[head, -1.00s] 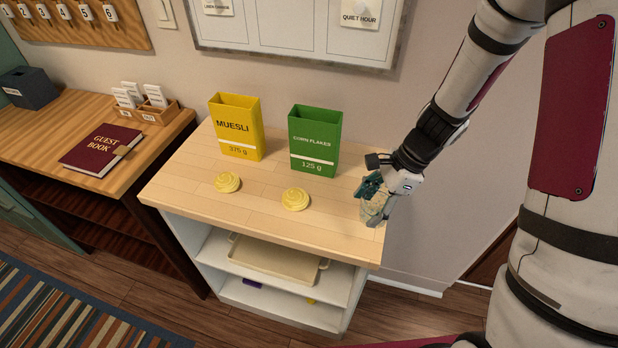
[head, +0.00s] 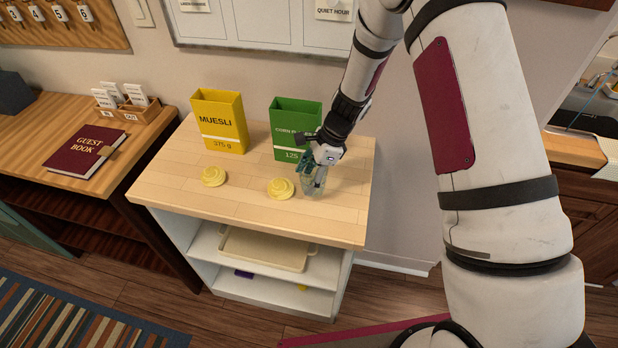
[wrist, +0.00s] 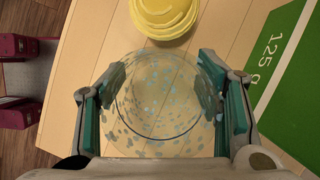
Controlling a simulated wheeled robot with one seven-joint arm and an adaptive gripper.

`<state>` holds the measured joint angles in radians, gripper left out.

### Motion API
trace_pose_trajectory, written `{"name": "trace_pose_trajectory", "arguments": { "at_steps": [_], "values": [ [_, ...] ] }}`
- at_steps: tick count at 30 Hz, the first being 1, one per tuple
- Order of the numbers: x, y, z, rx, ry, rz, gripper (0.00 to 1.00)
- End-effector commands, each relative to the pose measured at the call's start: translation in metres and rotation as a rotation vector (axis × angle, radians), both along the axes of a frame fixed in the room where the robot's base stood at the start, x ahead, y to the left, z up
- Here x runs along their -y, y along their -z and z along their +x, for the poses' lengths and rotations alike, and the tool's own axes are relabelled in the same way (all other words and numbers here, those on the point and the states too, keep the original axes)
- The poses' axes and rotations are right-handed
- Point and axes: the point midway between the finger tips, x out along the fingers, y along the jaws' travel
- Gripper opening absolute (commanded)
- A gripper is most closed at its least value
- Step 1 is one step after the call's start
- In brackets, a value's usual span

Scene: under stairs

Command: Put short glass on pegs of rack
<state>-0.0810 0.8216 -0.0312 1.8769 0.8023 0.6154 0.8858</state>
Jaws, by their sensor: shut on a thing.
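My gripper (head: 312,178) is shut on a short clear glass with blue speckles (wrist: 158,95). In the wrist view the glass's round rim shows between the two green-padded fingers, one on each side. In the head view the glass (head: 314,186) is upright over the right part of the pale wooden counter, just right of a yellow swirled mound (head: 281,188). I cannot tell whether its base touches the counter. No pegs show clearly. A thin wire-like object (head: 598,82) is cut off at the right edge, and I cannot tell if it is the rack.
A green corn flakes box (head: 290,118) stands close behind my gripper, and a yellow muesli box (head: 219,122) farther left. A second yellow mound (head: 213,176) is left of the first. The counter (head: 345,215) is bare to the right. A tray (head: 265,250) lies on the shelf below.

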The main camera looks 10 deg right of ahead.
Motion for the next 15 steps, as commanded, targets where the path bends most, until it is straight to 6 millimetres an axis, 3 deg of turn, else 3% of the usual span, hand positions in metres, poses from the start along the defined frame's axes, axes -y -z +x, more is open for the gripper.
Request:
{"name": "trace_pose_trajectory", "arguments": {
  "at_steps": [13,14,15],
  "values": [
    [0.0004,0.0075,0.0004,0.000,-0.001,0.000,0.00],
    [0.0004,0.0080,0.0002,0.000,-0.001,0.000,0.61],
    [0.0004,0.0076,0.0001,0.000,-0.001,0.000,0.70]
  ]
}}
